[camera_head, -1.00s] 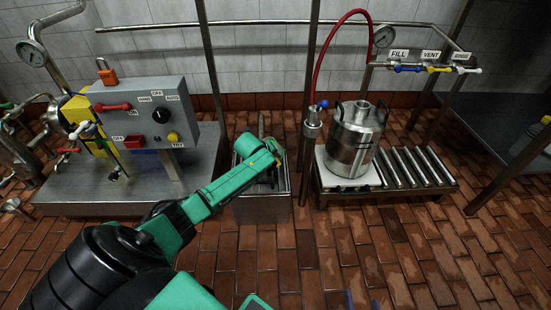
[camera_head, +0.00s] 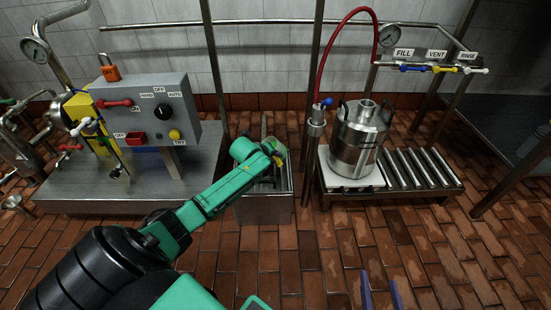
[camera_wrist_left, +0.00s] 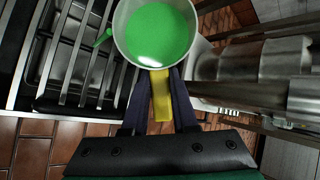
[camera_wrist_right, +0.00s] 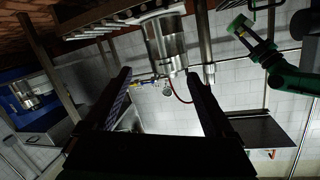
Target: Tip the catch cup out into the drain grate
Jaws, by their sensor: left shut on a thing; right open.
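The catch cup (camera_wrist_left: 155,35) is a round metal cup with green liquid in it, seen from above in the left wrist view. My left gripper (camera_wrist_left: 160,90) is shut on its yellow handle (camera_wrist_left: 161,97). In the head view the left gripper (camera_head: 279,152) is over the drain's metal box (camera_head: 265,207), and the cup is mostly hidden by my arm. My right gripper (camera_wrist_right: 160,85) is open and empty; its fingertips (camera_head: 381,292) show at the bottom of the head view.
A control panel (camera_head: 150,110) on a metal plinth (camera_head: 80,185) stands left of the drain. The brick floor in front is clear.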

